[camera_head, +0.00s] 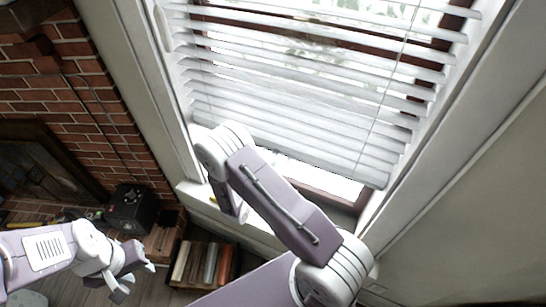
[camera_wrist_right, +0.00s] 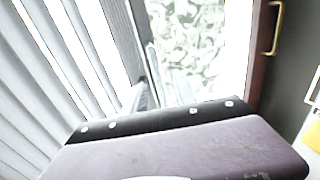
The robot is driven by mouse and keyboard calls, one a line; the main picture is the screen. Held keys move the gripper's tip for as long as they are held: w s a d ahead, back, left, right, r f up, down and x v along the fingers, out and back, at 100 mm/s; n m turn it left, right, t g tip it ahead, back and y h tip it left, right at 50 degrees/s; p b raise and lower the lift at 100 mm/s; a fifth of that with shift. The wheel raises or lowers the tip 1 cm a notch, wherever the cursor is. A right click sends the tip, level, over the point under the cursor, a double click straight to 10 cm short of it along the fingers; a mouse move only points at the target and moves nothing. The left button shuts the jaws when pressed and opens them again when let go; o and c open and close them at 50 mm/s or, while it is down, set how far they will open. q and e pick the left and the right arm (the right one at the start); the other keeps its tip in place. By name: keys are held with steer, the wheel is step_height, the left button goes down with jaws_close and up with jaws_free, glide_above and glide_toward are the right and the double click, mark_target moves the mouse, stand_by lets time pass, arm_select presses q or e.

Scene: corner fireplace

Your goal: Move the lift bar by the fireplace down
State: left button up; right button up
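The lift bar appears to be the bottom rail (camera_head: 330,166) of the white slatted blind, which is partly lowered over the window beside the brick fireplace. In the right wrist view a grey strip that looks like this rail (camera_wrist_right: 124,32) runs down beside the slats to my right gripper (camera_wrist_right: 160,85). The gripper's fingers are close to the strip; whether they touch or grip it is unclear. My left gripper (camera_head: 135,281) is open and empty at the lower left, far from the blind.
The brick fireplace (camera_head: 95,100) stands at the left, with a dark box (camera_head: 131,209) in front of it. A shelf of books (camera_head: 203,263) is below the window. A brass handle (camera_wrist_right: 276,28) shows on a dark wood frame in the right wrist view.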

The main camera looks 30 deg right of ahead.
steer(key=shift+w+d+f, duration=0.1)
steer(key=shift+w, duration=0.1)
steer(key=shift+c, duration=0.3)
jaws_close()
stand_by(1.0)
